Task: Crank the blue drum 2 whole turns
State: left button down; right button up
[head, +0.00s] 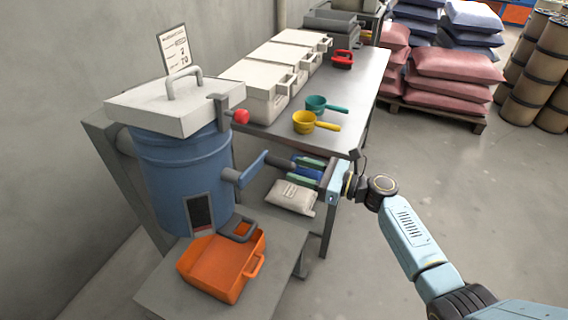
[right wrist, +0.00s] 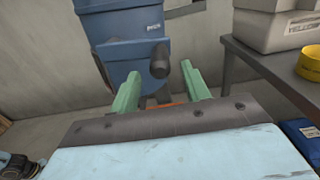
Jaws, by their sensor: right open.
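The blue drum (head: 180,170) stands on a low stand at the left, with a pale lid (head: 165,105) on top. Its crank has a blue arm (head: 252,168) slanting up to the right in the head view. A dark crank handle (right wrist: 159,64) points toward my right wrist camera. My right gripper (head: 303,168) is open, its green fingers aimed at the handle. In the right wrist view the handle's end shows between the two fingertips (right wrist: 162,74). I cannot tell whether they touch it. My left gripper is not in view.
An orange bin (head: 225,262) sits on the stand below the drum's spout. A red knob (head: 241,116) is at the lid's edge. The metal table (head: 345,105) beside the drum holds white boxes, a teal scoop (head: 318,104) and a yellow scoop (head: 308,122). A pale bag (head: 291,196) lies underneath.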

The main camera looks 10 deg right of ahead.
jog(key=v, duration=0.7)
